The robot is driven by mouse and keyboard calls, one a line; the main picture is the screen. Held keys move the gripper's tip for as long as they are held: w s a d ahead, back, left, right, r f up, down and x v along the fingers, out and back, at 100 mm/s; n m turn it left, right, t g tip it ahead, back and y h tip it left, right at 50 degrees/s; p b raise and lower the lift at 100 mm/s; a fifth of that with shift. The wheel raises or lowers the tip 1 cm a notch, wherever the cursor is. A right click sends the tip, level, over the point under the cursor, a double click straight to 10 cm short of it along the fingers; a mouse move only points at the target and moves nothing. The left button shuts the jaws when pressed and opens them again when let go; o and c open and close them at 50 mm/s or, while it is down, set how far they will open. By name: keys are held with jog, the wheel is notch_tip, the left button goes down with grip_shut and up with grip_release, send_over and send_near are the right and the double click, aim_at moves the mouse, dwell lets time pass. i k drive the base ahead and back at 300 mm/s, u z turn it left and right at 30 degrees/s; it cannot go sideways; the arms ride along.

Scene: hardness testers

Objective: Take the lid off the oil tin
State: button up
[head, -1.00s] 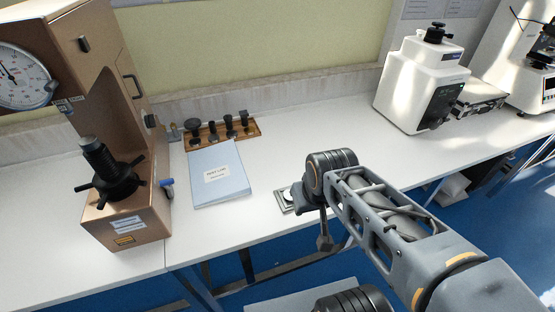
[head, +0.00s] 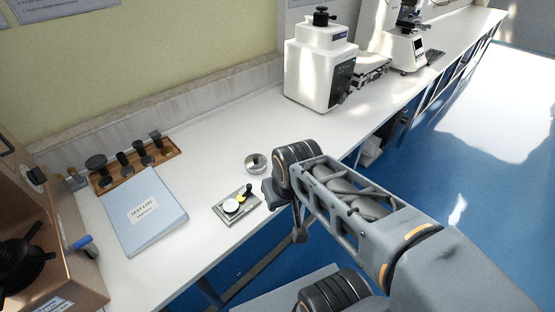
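A small round metal tin (head: 255,164) stands on the white bench, just left of my arm's wrist. It looks like the oil tin, but it is too small to tell whether a lid is on it. My gripper (head: 271,194) is at the end of the arm, near the bench's front edge, to the lower right of the tin and apart from it. Its fingers are mostly hidden by the wrist, so I cannot see whether they are open or hold anything.
A small grey tray (head: 222,216) with a white disc and a black-handled item lies left of my gripper. A blue test log folder (head: 150,232), a wooden rack (head: 107,187) and a brown tester (head: 45,240) are further left. A white tester (head: 318,70) stands at the back.

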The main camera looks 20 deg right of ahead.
aim_at(255, 162)
jog(key=z, duration=0.1)
jog(key=k, duration=0.5)
jog(key=z, duration=1.65)
jog(key=i, duration=1.25)
jog(key=u, duration=2.85)
jog(key=i, duration=0.5)
